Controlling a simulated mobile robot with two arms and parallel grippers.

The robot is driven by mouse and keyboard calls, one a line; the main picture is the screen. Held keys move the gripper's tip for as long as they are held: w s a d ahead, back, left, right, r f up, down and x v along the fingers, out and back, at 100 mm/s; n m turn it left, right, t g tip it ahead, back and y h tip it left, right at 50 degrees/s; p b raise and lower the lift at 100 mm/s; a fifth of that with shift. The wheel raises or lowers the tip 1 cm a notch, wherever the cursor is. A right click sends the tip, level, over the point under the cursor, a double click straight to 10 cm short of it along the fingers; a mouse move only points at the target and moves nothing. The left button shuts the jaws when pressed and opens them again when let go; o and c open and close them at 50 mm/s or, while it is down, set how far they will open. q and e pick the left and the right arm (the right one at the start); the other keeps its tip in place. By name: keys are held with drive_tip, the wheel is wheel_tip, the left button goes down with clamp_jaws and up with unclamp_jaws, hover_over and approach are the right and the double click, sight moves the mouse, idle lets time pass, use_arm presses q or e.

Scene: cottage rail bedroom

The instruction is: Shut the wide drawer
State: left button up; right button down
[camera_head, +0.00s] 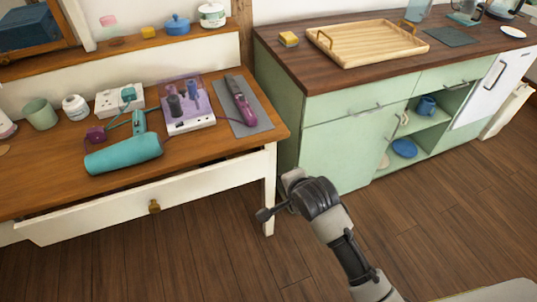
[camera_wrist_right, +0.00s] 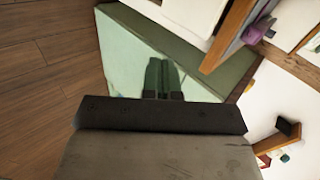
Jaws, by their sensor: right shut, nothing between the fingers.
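The wide drawer (camera_head: 185,192) is in the front of the cream table with the wooden top, at the left in the head view. It stands partly open, with a dark gap behind its top edge. Its front has a round brass-coloured knob (camera_head: 154,206). My right gripper (camera_head: 263,214) is just right of the drawer, by the table's front right leg, and does not touch the knob. In the right wrist view its fingers (camera_wrist_right: 163,77) are shut and empty, with the green cabinet side behind them. My left gripper is not in view.
The tabletop (camera_head: 60,180) holds a teal hair dryer (camera_head: 123,153), a purple-handled tool (camera_head: 240,100) on a grey mat and a white power strip (camera_head: 118,98). A green cabinet (camera_head: 340,150) with a dark wooden top stands to the right. The floor in front is clear.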

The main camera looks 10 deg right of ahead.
sight(265, 151)
drive_tip(key=shift+m, duration=0.5)
drive_tip(key=w+a+f, duration=0.1)
drive_tip(key=w, duration=0.2)
drive_tip(key=w+a+f+b, duration=0.1)
drive_tip(key=w+f, duration=0.1)
drive_tip(key=w, duration=0.2)
drive_tip(key=w+f+b, duration=0.1)
drive_tip(key=w+f, duration=0.1)
drive_tip(key=w, duration=0.2)
drive_tip(key=shift+a, duration=0.4)
drive_tip(key=shift+w+a, duration=0.2)
drive_tip(key=shift+w, duration=0.4)
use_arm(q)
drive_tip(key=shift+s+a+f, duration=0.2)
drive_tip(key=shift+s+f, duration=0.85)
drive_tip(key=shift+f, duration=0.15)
use_arm(e)
drive_tip(key=shift+w+r, duration=0.1)
drive_tip(key=shift+w, duration=0.1)
drive_tip(key=w, duration=0.2)
drive_tip(key=w+a, duration=0.1)
drive_tip(key=w, duration=0.1)
drive_tip(key=shift+w+b, duration=0.2)
drive_tip(key=shift+b, duration=0.15)
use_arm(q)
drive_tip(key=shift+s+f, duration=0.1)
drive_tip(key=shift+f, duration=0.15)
use_arm(e)
drive_tip(key=shift+r+t, duration=0.15)
drive_tip(key=shift+t, duration=0.15)
